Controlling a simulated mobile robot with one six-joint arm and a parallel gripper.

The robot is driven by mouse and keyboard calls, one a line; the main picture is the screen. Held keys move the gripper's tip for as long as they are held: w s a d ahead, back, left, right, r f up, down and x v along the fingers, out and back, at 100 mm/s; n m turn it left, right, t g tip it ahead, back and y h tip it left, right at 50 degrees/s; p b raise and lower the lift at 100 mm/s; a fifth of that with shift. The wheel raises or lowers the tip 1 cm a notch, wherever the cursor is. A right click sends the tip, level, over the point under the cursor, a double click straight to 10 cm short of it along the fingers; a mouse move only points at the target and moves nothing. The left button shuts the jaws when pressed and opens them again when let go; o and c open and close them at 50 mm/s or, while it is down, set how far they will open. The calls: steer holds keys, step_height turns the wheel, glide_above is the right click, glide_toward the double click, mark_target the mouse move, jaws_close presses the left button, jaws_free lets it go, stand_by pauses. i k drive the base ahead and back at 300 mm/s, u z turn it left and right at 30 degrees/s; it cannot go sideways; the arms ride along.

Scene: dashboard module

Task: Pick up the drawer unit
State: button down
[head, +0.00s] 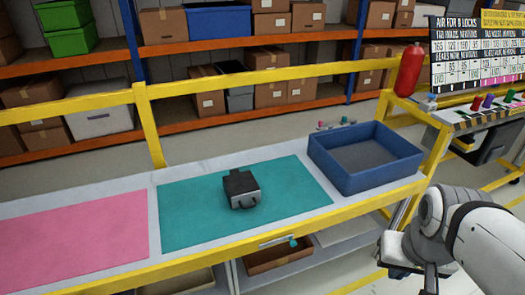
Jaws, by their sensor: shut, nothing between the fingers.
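The drawer unit (241,189) is a small dark grey box with a lighter front face and a dark looped handle on that face. It sits upright on the teal mat (190,225), near the mat's middle, with nothing touching it from above. A dark raised piece shows at its top back edge. My white arm reaches in at the lower right, well apart from the drawer unit. I cannot make out my gripper's fingers in the head view.
A blue open tray (365,178) stands right of the teal mat and looks empty. A pink mat (75,240) lies at the left. A yellow rail (270,75) runs behind the bench. A red cylinder (408,70) stands at the back right. The bench around the drawer unit is clear.

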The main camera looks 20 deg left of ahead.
mark_target(237, 183)
steer(key=u, duration=1.05)
steer(key=k, duration=0.55)
steer(key=z, duration=0.15)
steer(key=i, duration=1.7)
steer(key=u, duration=0.7)
